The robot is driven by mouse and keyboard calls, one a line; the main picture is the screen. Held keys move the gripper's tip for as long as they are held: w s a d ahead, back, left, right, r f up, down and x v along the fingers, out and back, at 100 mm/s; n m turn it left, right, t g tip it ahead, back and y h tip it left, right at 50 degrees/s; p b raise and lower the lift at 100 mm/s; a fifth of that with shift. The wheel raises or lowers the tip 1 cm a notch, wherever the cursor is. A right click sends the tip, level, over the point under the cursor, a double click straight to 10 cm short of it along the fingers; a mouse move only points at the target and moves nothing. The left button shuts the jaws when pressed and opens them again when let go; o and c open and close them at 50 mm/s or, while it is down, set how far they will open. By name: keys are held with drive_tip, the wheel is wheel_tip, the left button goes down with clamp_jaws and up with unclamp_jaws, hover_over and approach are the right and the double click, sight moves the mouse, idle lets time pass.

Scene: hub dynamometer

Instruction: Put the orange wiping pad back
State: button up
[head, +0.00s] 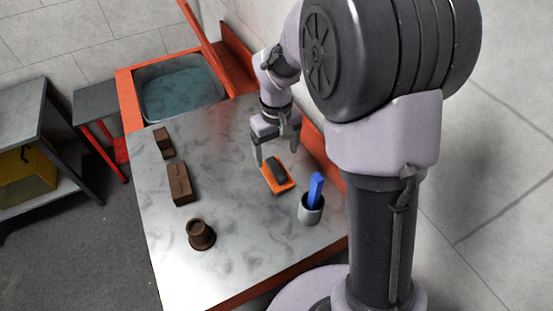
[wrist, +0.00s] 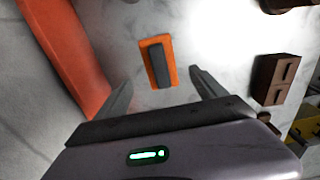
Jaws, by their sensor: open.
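The orange wiping pad (head: 285,186) lies flat on the grey marbled table (head: 235,245), with a dark grey block-shaped grip on top. It also shows in the wrist view (wrist: 172,64), ahead of the fingertips and between their lines. My gripper (head: 275,155) is open and empty. It is above the table at the far side of the pad, pointing down. In the wrist view, both fingers (wrist: 160,82) show apart, with nothing between them.
A grey cup (head: 311,214) with a blue item (head: 316,188) stands near the pad. A brown slotted block (head: 180,184), a smaller brown block (head: 164,143) and a brown round piece (head: 201,234) stand left. A water basin (head: 182,92) is at the back. A red-orange edge (head: 322,158) runs along the right.

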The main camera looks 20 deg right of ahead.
sight(276, 169)
drive_tip(key=s+a+r+m+t, duration=0.15)
drive_tip(key=s+r, duration=0.35)
drive_tip(key=r, duration=0.6)
drive_tip(key=s+a+r+m+t+y, duration=0.1)
drive_tip(key=s+r+m+t, duration=0.1)
drive_tip(key=s, duration=0.5)
drive_tip(key=s+a+r+m+t+y, duration=0.1)
drive_tip(key=s+r+m+t, duration=0.1)
drive_tip(key=s, duration=0.6)
drive_tip(key=shift+a+r+m, duration=0.2)
drive_tip(key=shift+r+m, duration=0.3)
drive_tip(key=shift+m, duration=0.05)
drive_tip(key=shift+s, duration=0.1)
